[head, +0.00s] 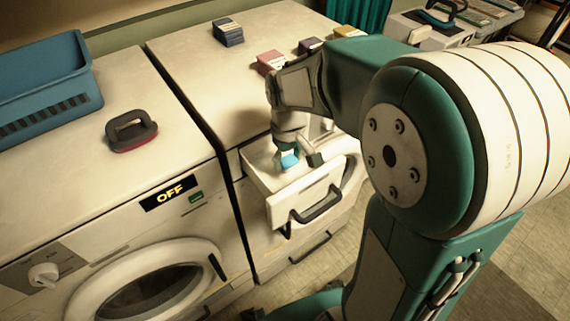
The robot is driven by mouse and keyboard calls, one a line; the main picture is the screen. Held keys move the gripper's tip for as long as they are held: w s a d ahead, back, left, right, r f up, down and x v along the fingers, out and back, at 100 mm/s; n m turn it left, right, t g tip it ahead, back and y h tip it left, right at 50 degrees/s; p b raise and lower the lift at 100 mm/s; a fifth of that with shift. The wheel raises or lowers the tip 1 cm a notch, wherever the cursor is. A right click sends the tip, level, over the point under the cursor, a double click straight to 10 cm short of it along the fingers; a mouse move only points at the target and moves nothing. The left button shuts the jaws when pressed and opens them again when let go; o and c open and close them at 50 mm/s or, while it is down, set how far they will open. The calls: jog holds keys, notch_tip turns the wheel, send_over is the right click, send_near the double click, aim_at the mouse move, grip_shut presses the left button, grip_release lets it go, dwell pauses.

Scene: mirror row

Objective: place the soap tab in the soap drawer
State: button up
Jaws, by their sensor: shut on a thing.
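The soap drawer (312,201) is pulled out from the front of the right-hand white machine, with a dark handle on its face. My gripper (288,152) points down over the open drawer. It is shut on the soap tab (289,161), a small light-blue and white piece between the fingertips. The tab is at the drawer's opening; I cannot tell whether it touches the drawer's floor. My gripper hides part of the drawer's inside.
A washing machine with an OFF display (170,193) stands left. On top are a dark-handled brush (131,131) and a blue basket (45,85). Small boxes, one dark blue (228,32) and one pink (270,62), stand on the right machine's top.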

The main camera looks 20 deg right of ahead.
aim_at(286, 168)
notch_tip(286, 168, down, 3)
jog(key=shift+w+r, duration=0.1)
jog(key=shift+r, duration=0.1)
jog(key=shift+a+f, duration=0.1)
jog(key=shift+f, duration=0.25)
jog(key=shift+a, duration=0.3)
jog(key=shift+f, duration=0.15)
jog(key=o, duration=0.9)
jog(key=shift+d, duration=0.25)
jog(key=shift+o, duration=0.2)
